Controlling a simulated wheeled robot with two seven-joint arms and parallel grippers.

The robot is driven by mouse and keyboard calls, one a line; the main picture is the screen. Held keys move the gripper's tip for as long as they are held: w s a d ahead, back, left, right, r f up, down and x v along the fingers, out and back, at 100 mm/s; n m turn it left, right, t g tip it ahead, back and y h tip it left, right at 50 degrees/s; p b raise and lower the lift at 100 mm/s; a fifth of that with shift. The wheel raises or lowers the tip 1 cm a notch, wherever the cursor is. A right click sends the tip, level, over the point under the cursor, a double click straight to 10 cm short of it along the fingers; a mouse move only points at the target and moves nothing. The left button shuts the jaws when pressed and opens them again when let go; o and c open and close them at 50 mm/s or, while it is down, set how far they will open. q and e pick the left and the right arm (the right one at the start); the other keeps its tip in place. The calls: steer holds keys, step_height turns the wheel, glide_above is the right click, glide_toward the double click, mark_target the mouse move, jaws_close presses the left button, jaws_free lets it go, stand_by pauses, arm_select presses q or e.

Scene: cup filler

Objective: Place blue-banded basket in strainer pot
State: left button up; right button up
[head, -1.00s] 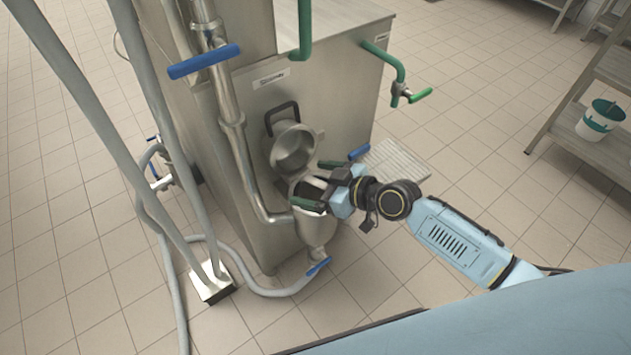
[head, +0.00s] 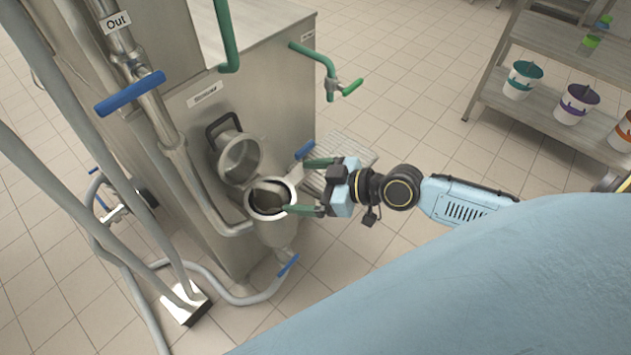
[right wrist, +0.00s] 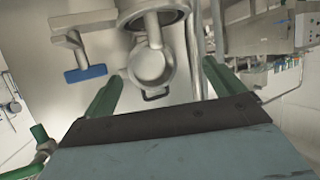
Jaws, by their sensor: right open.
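The metal strainer pot (head: 270,222) stands at the front of the steel machine with its round mouth facing up. Its hinged lid (head: 238,158) is swung open behind it; the lid also shows in the right wrist view (right wrist: 152,68). The pot's inside looks dark, and I cannot tell whether a basket sits in it. I see no blue band for certain. My right gripper (head: 311,186) is open, its green fingers apart and nothing visible between them, just right of the pot's mouth. In the right wrist view its fingers (right wrist: 162,75) spread on either side of the lid. My left gripper is not in view.
Blue-handled valves (head: 130,93) and steel pipes flank the pot. Grey hoses (head: 75,200) run on the left. A ribbed metal plate (head: 345,155) lies behind my gripper. A shelf (head: 535,112) at right holds white buckets with teal (head: 522,80), purple (head: 576,104) and orange bands.

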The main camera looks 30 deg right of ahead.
steer(key=shift+v, duration=1.05)
steer(key=s+d+f+m+g+h, duration=0.1)
steer(key=s+d+f+m+h, duration=0.15)
steer(key=f, duration=0.65)
steer(key=s+d+f+m+g+h, duration=0.1)
steer(key=d+f+h, duration=0.25)
steer(key=f, duration=0.55)
steer(key=s+d+f+m+g+h, duration=0.1)
steer(key=s+f+g+h, duration=0.1)
steer(key=s+f, duration=0.7)
steer(key=s+d+f+m+g+h, duration=0.1)
steer(key=s+f+g, duration=0.3)
steer(key=s+f, duration=0.4)
steer(key=s+d+h, duration=0.1)
steer(key=s, duration=0.2)
steer(key=shift+f, duration=0.4)
steer(key=shift+w+d+m, duration=0.1)
steer(key=shift+m, duration=0.15)
steer(key=shift+c, duration=0.2)
